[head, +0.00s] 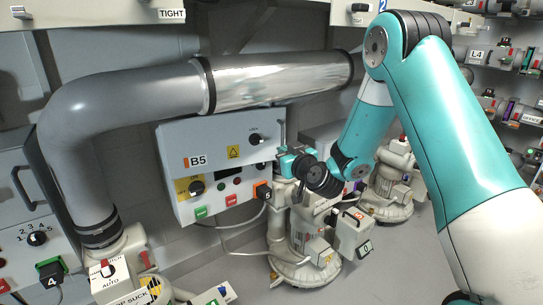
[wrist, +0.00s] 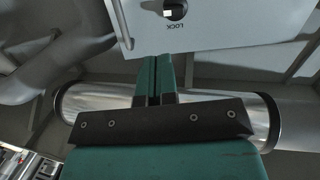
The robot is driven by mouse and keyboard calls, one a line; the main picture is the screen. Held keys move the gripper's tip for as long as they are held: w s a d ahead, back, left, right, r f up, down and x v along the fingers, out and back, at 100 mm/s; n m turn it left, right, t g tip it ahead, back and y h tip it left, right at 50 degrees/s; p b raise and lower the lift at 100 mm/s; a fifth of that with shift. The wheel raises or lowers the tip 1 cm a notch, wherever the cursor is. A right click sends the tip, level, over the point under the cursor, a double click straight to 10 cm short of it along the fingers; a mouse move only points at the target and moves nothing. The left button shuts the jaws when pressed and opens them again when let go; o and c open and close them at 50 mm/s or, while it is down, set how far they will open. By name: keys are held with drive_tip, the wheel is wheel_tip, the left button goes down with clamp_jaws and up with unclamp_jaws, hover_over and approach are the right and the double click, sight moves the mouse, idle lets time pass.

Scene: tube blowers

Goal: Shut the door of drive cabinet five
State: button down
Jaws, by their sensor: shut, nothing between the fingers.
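Drive cabinet five is a pale grey wall box marked B5 (head: 220,152), left of centre in the head view. Its front carries a black knob marked LOCK (head: 257,139), a lower knob on yellow, buttons and an orange 5 tag. The same pale panel (wrist: 225,22), with the LOCK knob upside down and a bar handle at its left, fills the top of the wrist view. My teal gripper (head: 284,163) is shut and empty at the panel's right edge. Its fingertips (wrist: 156,62) are close to the panel edge; contact is unclear.
A thick grey pipe with a shiny section (head: 280,80) runs above the cabinet. Pale pump units (head: 303,240) stand below my arm. Another cabinet (head: 30,205) is at far left, and a rack of small parts (head: 500,90) at far right. A cable hangs beneath B5.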

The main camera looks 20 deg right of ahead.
drive_tip(key=d+m+t+h, duration=0.1)
drive_tip(key=m, duration=0.1)
drive_tip(key=p, duration=1)
approach(268, 134)
drive_tip(key=w+r, duration=0.1)
drive_tip(key=shift+h, duration=0.3)
drive_tip(key=w, duration=0.5)
drive_tip(key=shift+w+f, duration=0.25)
drive_tip(key=shift+f, duration=0.15)
drive_tip(key=shift+w, duration=0.5)
